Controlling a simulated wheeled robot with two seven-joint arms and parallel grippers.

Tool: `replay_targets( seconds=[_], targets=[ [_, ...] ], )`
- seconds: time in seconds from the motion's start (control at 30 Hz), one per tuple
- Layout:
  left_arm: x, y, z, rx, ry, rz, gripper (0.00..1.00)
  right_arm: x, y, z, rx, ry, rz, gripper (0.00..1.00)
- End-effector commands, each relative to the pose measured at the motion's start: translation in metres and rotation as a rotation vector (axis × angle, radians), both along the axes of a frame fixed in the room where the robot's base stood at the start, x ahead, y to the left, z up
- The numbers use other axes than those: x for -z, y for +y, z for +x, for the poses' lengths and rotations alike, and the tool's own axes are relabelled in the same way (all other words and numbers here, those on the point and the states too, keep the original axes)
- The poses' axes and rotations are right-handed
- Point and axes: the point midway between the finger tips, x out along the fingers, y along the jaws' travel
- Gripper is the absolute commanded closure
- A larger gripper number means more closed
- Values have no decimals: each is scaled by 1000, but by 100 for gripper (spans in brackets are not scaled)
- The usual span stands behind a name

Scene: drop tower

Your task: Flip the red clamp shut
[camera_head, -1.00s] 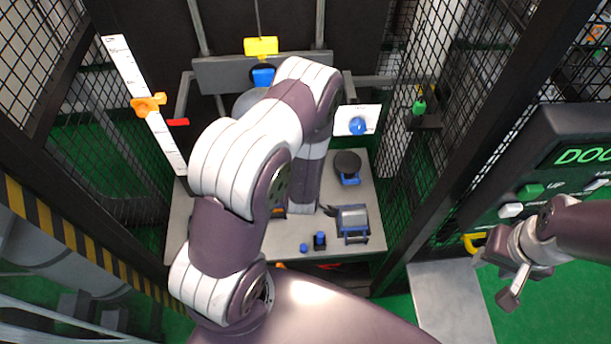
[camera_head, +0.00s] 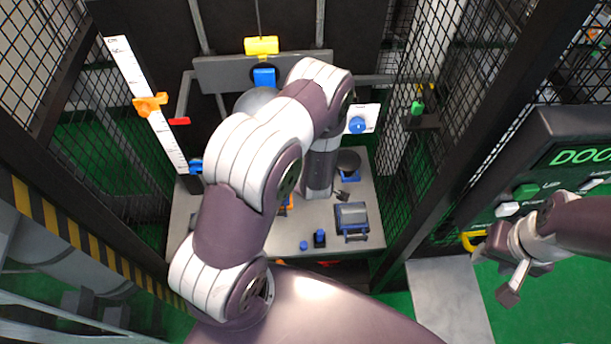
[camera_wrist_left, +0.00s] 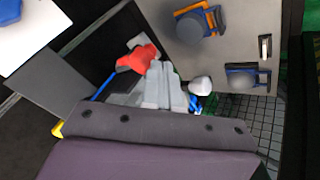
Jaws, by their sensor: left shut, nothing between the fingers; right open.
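The red clamp's thick red handle (camera_wrist_left: 138,58) shows in the left wrist view, up and left of my left gripper (camera_wrist_left: 165,84). The grey fingers are together and empty, with their tips close to the red handle. I cannot tell whether they touch it. In the head view my own left arm hides this clamp and most of the left gripper. My right gripper (camera_head: 497,276) is open and empty at the right, apart from the workbench.
The grey bench (camera_head: 285,240) holds a blue-framed grey block (camera_head: 351,219), a dark round knob (camera_head: 348,161) and small blue pegs (camera_head: 319,238). A white panel with a blue dial (camera_head: 357,125) stands behind. Mesh walls and posts (camera_head: 460,120) flank the bench. A red bar (camera_head: 180,121) is at left.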

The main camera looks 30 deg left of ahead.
Motion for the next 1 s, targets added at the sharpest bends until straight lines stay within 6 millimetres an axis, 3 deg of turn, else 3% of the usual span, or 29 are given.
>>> replay_targets(
  seconds=[0.57,1.0],
  targets=[
    [1,-9,5,-78,-2,0,100,5,0,0,0,0,0,57],
    [1,-28,23,-79,-2,-1,100,16,0,0,0,0,0,57]
  ],
)
